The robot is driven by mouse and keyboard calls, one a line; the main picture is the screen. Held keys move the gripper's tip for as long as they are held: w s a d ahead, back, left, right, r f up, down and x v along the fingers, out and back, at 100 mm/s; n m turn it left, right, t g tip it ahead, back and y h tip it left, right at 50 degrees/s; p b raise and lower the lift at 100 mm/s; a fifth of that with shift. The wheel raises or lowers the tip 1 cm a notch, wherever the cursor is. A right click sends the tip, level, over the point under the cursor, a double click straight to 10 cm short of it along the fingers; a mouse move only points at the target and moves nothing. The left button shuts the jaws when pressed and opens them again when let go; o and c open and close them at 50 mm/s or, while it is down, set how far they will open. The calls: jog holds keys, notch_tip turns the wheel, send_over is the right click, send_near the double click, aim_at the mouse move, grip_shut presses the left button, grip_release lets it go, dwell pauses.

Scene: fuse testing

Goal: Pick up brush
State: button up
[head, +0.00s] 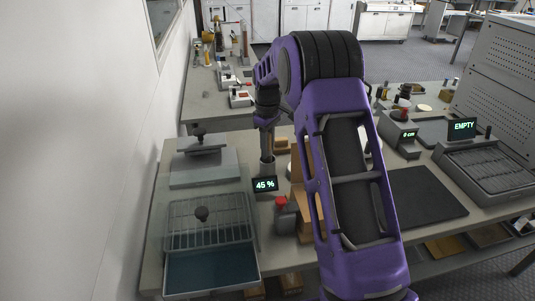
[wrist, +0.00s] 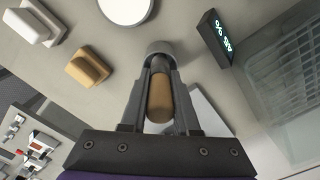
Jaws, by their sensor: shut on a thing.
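The brush (wrist: 160,98) shows in the wrist view as a brown handle between my two fingers. My gripper (wrist: 161,72) is shut on it. The far end of the brush reaches a round grey cup (wrist: 165,47), where its lower part is hidden. In the head view my gripper (head: 267,135) points down just above the grey cup (head: 267,167), which stands on the bench. The brush is hard to make out in that view.
A small display reading 45 % (head: 265,184) stands beside the cup. A wire-grid tray (head: 209,240) and a grey lidded block (head: 203,163) lie to the left. Yellow (wrist: 87,68) and white (wrist: 34,22) blocks lie near the cup. A dark mat (head: 425,195) is at right.

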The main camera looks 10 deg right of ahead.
grip_shut()
jog(key=shift+r, duration=0.1)
notch_tip(320, 180, up, 10)
jog(key=shift+f+p, duration=0.1)
jog(key=shift+p, duration=0.25)
dwell(0.4)
